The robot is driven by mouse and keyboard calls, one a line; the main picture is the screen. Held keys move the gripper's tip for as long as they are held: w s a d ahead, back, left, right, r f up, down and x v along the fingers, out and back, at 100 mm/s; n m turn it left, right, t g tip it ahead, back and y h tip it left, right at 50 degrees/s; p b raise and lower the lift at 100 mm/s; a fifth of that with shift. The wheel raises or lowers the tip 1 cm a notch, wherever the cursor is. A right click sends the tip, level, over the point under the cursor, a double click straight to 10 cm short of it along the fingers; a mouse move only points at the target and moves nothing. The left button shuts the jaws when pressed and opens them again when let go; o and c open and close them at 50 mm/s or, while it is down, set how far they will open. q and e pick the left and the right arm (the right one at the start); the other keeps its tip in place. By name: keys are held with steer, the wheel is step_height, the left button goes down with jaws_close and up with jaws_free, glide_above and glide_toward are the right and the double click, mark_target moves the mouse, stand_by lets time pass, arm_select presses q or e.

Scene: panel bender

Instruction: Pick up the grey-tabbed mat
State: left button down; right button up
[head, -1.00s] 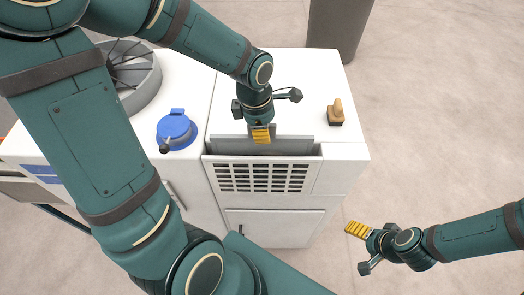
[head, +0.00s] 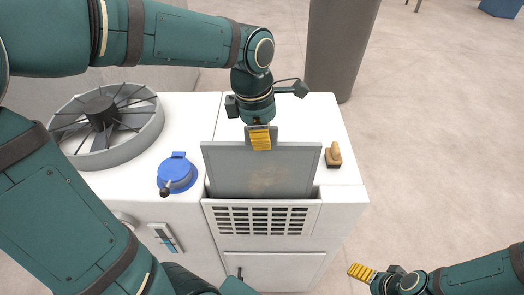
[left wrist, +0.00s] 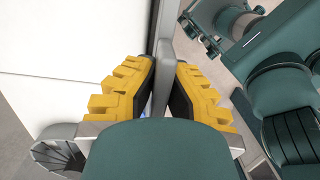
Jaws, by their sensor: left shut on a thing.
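The grey mat (head: 262,175) stands upright at the front slot of the white cabinet, with a faint brownish patch on its face. Most of it shows above the cabinet top; its lower edge is at the slot and cannot be told clear of it. My left gripper (head: 260,138) is shut on its grey tab at the top edge. In the left wrist view, the tab (left wrist: 163,75) sits between the yellow ribbed fingers. My right gripper (head: 362,272) is low at the right, away from the cabinet; its finger gap cannot be made out.
The white cabinet (head: 290,115) has a dark grille (head: 262,220) below the slot. A wooden-handled brush (head: 333,155) stands on top at the right. A blue-lidded cap (head: 177,172) and a large grey fan (head: 105,125) are at the left. A grey column (head: 340,45) stands behind.

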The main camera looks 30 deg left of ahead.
arm_select(q)
step_height(320, 180, up, 14)
steer(key=p, duration=0.1)
steer(key=shift+r, duration=0.25)
stand_by(0.4)
